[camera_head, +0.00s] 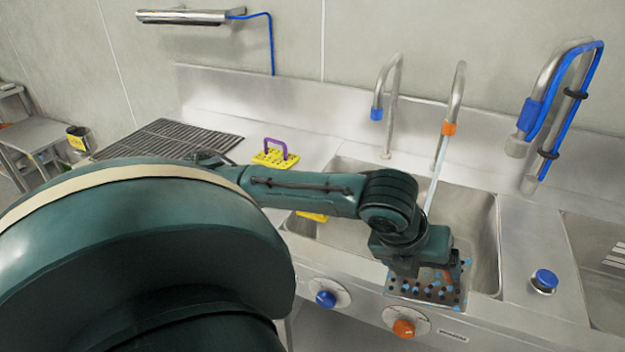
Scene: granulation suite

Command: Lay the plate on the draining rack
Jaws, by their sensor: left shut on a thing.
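The plate (424,291) is a thin metal sheet with dark holes and blue and brownish spots. It is at the front edge of the sink basin, under my left gripper (418,268). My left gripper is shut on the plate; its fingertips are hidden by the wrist. The draining rack (165,138) is a dark slatted grid on the counter at the left, behind my left arm. Its front part is hidden by the arm. The part of the rack that shows is bare. My right gripper is not in view.
The sink (478,225) has a blue-marked tap (378,108) and an orange-marked tap (450,125) with water running. A yellow block with a purple handle (270,158) stands between rack and sink. Blue (326,298) and orange (403,327) knobs are in front.

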